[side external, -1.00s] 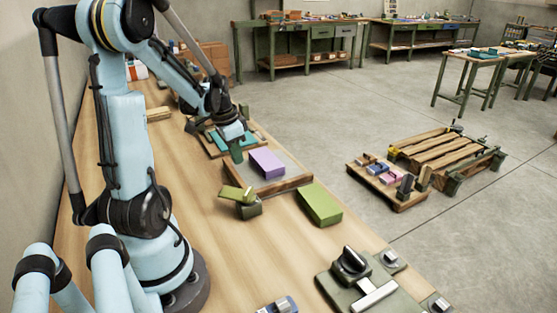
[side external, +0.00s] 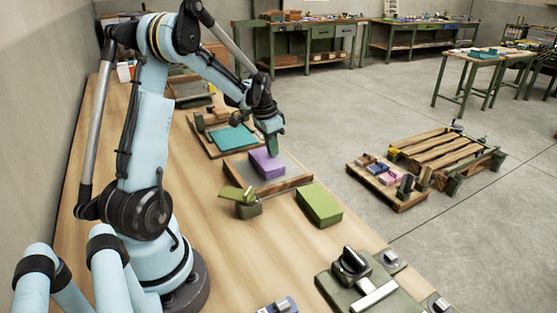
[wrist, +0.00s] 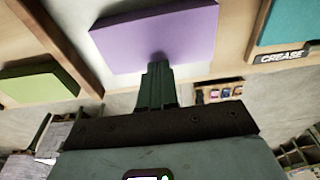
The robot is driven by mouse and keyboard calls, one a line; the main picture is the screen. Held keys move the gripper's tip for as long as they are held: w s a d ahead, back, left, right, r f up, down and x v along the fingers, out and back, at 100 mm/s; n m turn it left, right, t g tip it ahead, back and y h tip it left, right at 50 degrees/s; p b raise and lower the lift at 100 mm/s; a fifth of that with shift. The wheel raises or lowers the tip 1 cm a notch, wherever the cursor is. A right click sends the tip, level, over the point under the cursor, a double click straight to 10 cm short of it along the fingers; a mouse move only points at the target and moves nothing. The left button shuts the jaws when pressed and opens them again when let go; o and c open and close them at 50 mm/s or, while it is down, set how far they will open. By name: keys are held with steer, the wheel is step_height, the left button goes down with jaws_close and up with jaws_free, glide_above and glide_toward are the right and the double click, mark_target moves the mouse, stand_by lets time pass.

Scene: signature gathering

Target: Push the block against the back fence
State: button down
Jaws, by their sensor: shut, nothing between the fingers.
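The purple block (side external: 267,163) lies flat on a grey tray (side external: 291,171) with a raised wooden strip (side external: 285,187) along its near side in the side view. A gap of bare tray shows between the block and that strip. My gripper (side external: 272,151) is shut and empty, pointing down at the block's far edge. In the wrist view the fingertips (wrist: 158,66) meet or nearly meet the long edge of the purple block (wrist: 150,32); I cannot tell whether they touch. The wooden strip (wrist: 62,45) shows left of the block there. I cannot tell which strip is the back fence.
A green block (side external: 319,205) lies on the bench to the right of the tray. A small green clamp-like piece (side external: 241,201) stands near the tray's front corner. A board with a teal pad (side external: 232,138) lies beyond the tray. Bare bench shows in front.

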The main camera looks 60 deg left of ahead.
steer(key=shift+f, duration=0.45)
steer(key=shift+s+a, duration=0.1)
